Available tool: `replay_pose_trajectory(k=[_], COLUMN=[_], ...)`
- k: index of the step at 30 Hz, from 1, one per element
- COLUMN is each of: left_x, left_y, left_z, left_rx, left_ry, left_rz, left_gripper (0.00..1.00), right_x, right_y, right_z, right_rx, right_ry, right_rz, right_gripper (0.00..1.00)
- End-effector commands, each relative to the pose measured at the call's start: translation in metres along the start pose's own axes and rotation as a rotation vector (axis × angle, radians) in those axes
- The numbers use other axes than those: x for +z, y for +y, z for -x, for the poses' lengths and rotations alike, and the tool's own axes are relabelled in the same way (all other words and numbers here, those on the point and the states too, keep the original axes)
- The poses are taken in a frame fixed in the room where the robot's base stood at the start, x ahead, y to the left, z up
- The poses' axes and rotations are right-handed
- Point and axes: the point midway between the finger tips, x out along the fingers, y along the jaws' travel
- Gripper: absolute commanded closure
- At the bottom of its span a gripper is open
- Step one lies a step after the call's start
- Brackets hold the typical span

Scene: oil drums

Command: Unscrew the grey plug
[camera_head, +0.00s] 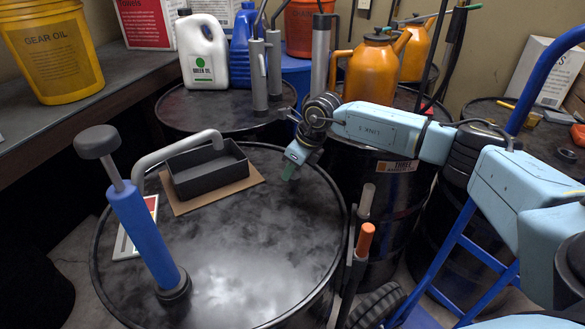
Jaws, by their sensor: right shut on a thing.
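The black drum (240,272) with a smoky, glossy lid fills the lower middle of the view. My right arm reaches in from the right, and its gripper (291,172) points down at the far right part of this lid, close to the rim. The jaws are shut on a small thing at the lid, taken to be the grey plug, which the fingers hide. I cannot tell how far the plug stands out of its hole. My left gripper is not in view.
A blue hand pump (146,230) with a grey spout stands on the lid's left. A black tray (208,172) lies on cardboard (190,204) behind it. An orange can (367,74) and a white jug (203,55) stand farther back. A blue hand truck (460,240) is at right.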

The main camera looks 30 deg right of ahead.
Motion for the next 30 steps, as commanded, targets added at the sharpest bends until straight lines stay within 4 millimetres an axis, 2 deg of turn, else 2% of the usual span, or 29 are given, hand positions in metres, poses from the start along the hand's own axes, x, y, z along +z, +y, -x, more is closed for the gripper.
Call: replay_pose_trajectory(k=[5,19,30], left_x=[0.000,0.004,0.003], left_y=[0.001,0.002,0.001], left_z=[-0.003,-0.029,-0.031], left_rx=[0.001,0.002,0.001], left_ry=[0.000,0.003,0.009], left_rz=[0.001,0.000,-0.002], left_gripper=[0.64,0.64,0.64], right_x=[0.000,-0.001,-0.002], right_y=[-0.001,0.002,0.000], right_z=[0.000,-0.001,0.001], right_rx=[0.014,0.192,0.206], right_ry=[0.000,0.001,0.002], right_rz=[0.034,0.460,0.506], right_gripper=[0.92,0.92,0.92])
